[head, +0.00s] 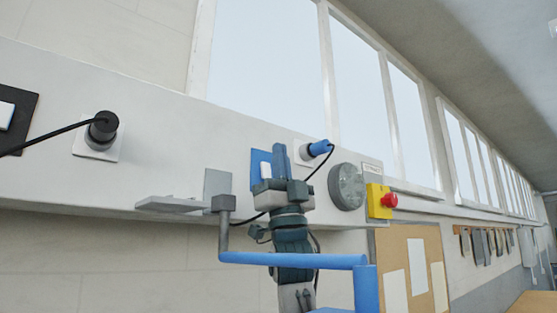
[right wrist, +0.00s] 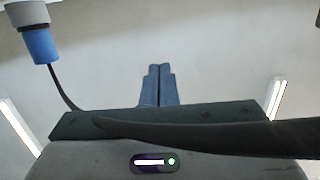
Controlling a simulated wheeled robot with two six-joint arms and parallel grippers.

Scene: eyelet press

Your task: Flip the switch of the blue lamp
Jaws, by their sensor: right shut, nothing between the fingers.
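A blue switch plate (head: 256,159) with a white rocker (head: 265,170) is on the pale wall panel in the head view, partly hidden by my right gripper. My right gripper (head: 279,148) is shut and empty, its blue fingers upright in front of the plate's right side. Whether it touches the plate I cannot tell. In the right wrist view the shut fingers (right wrist: 158,70) stand against a plain pale surface; the switch is not seen there. I cannot identify a blue lamp. My left gripper is not in view.
A blue plug (head: 319,148) with a black cable is right of my fingers; it also shows in the wrist view (right wrist: 41,46). The cable crosses before my gripper's body there. A blue tube (head: 290,259), grey shelf (head: 170,204), grey disc (head: 346,186) and yellow red-button box (head: 377,201) are nearby.

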